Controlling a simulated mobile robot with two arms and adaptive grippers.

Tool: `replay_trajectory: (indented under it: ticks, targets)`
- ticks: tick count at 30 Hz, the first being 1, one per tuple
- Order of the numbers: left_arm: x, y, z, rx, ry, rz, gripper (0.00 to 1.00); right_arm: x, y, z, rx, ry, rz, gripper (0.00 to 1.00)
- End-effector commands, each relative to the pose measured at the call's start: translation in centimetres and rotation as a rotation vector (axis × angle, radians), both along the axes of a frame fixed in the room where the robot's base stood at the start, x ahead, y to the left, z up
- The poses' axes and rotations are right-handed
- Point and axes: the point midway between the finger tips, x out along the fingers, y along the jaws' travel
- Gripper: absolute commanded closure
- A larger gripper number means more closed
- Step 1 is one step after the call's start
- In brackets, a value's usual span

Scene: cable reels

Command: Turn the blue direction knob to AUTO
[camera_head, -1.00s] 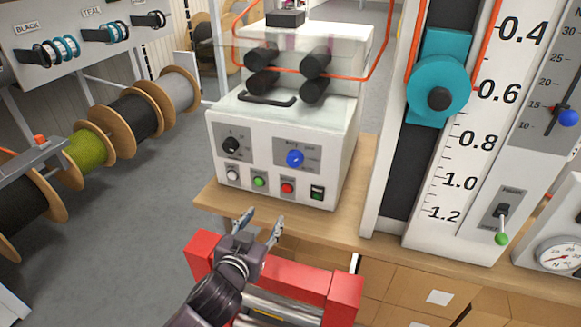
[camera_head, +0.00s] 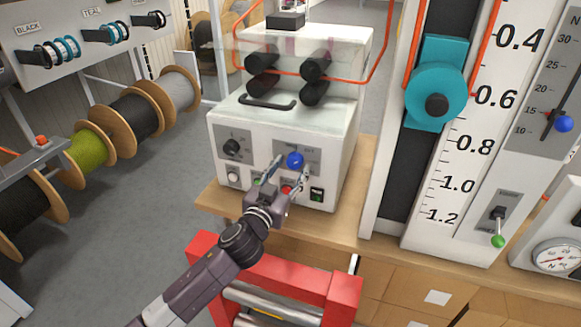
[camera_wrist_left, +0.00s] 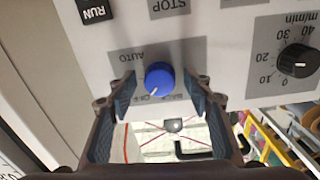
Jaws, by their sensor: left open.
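The blue direction knob (camera_head: 295,160) sits on a grey plate on the front of a white machine (camera_head: 335,140). In the left wrist view the knob (camera_wrist_left: 160,77) has a pale pointer mark on its lower left edge, and the AUTO label is to its left. Other lettering below the knob is partly hidden and hard to read. My left gripper (camera_head: 289,169) is open in front of the panel. In the left wrist view its fingers (camera_wrist_left: 162,95) stand on either side of the knob, with gaps visible. My right gripper is not in view.
A black dial (camera_head: 231,147) is left of the knob. Below are a white button (camera_head: 233,175) and a green-lit switch (camera_head: 317,194); my fingers partly cover other buttons. A red frame (camera_head: 345,294) stands below the wooden bench edge. Cable reels (camera_head: 133,115) are at left.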

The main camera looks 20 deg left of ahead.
Motion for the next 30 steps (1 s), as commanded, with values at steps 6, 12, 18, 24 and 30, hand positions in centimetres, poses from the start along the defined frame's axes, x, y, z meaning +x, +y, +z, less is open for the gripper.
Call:
replay_trajectory:
  ticks: [6,12,18,24,30]
  targets:
    - [0.15,-0.04,0.01,0.000,0.000,0.000,0.54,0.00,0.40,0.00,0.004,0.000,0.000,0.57]
    - [0.13,-0.04,0.00,0.000,0.000,0.000,0.69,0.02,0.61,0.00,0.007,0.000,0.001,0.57]
    - [0.12,-0.03,0.00,0.000,0.000,0.000,0.91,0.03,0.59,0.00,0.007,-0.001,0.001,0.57]
    - [0.11,-0.02,0.01,0.006,0.000,0.000,0.95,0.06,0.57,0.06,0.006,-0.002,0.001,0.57]
    - [0.11,-0.01,0.10,0.058,-0.002,-0.001,0.95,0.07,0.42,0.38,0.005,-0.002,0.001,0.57]
